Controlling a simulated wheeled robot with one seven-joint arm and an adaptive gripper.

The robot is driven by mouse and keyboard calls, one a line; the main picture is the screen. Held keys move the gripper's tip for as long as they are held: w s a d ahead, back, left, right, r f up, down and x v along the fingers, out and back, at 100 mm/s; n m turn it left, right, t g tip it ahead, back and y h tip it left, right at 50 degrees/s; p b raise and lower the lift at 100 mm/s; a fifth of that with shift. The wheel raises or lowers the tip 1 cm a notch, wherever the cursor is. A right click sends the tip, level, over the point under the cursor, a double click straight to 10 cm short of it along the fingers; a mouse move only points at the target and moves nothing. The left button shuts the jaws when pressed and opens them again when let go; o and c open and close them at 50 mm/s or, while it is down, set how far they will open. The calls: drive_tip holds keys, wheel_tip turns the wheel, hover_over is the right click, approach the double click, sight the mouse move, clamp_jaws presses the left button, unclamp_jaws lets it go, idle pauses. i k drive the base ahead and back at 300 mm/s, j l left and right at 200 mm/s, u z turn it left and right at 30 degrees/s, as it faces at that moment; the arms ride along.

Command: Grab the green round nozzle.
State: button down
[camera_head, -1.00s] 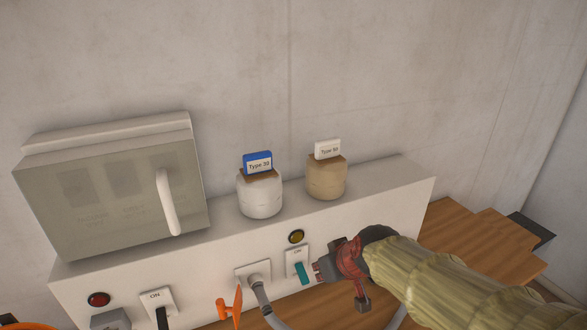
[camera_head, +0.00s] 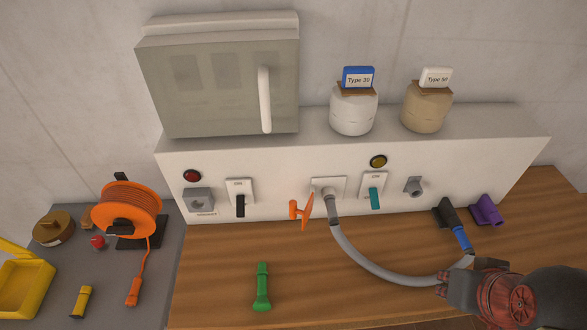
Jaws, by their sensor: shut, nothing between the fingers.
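A green nozzle (camera_head: 262,288) lies on the wooden bench top (camera_head: 345,290) at the front, left of centre. It has a narrow upper end and a wider rounded lower end. My gripper (camera_head: 447,288) is at the lower right, shut and empty, with its fingers pointing left. It is well to the right of the green nozzle, with bare wood between them. It overlaps the end of the grey hose in the picture; I cannot tell whether they touch.
A grey hose (camera_head: 375,268) curves from the white panel (camera_head: 270,170) to a blue-tipped black nozzle (camera_head: 455,228). A purple nozzle (camera_head: 487,210) lies at the right. An orange lever (camera_head: 303,211) juts from the panel. An orange cable reel (camera_head: 127,212) and yellow nozzle (camera_head: 82,300) are left.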

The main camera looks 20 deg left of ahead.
sight(262, 303)
drive_tip(key=k+u, duration=0.1)
drive_tip(key=u, duration=1.55)
drive_tip(key=k+l+z, duration=0.1)
drive_tip(key=l, duration=0.5)
drive_tip(key=k+l+z, duration=0.15)
drive_tip(key=l, duration=0.45)
drive_tip(key=i, duration=0.05)
